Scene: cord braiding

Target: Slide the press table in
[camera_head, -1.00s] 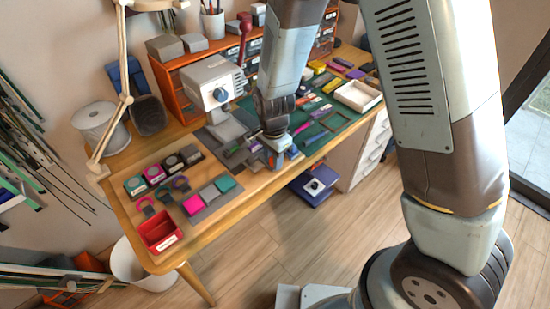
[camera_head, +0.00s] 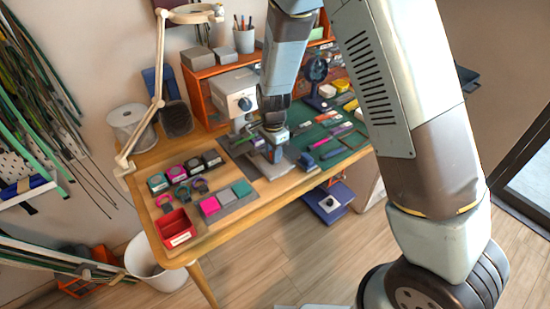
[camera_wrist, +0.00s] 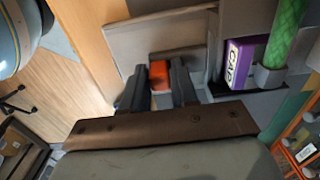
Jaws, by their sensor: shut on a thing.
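The press (camera_head: 234,92), a pale grey box with a dark dial, stands at the back of the wooden bench. Its grey press table shows in the wrist view as a flat plate (camera_wrist: 150,38) ahead of my fingers. My gripper (camera_head: 274,156) is low in front of the press. In the wrist view my gripper (camera_wrist: 158,80) has its two dark fingers on either side of an orange-red tab (camera_wrist: 159,73) at the plate's near edge, shut on it. A purple block marked CAP (camera_wrist: 240,62) and a green cord-like piece (camera_wrist: 286,32) sit to the right of the plate.
A red tray (camera_head: 175,228) and coloured pads (camera_head: 225,197) lie at the bench's left front. A green mat (camera_head: 335,140) with tools lies to the right. A lamp arm (camera_head: 157,105) and a spool (camera_head: 132,125) stand at the left. A blue fan (camera_head: 316,72) stands behind.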

